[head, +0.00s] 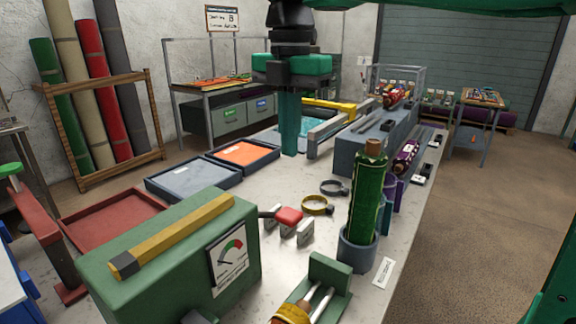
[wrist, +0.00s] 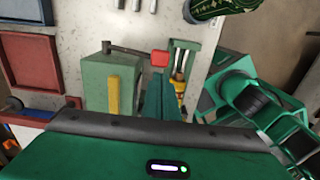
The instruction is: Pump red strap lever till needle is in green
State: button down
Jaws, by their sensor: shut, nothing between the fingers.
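The green box (head: 130,270) stands at the near left of the table and has a gauge (head: 230,250) with red and green arcs on its side. Its needle is too small to read surely. A dark lever arm with a red grip (head: 289,215) sticks out beyond the box. In the wrist view the red grip (wrist: 159,58) lies just beyond my fingertips, and the green box (wrist: 95,82) is left of them. My gripper (head: 290,150) points down above the table, shut and empty, apart from the red grip.
A green stand with pale rods (head: 318,300) is in front. Yellow and dark rings (head: 317,205) lie nearby. Blue and orange trays (head: 195,180) are farther back left.

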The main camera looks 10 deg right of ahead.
aim_at(289, 213)
notch_tip(289, 213, down, 13)
jog(key=shift+f, duration=0.1)
dwell(0.3)
dwell(0.4)
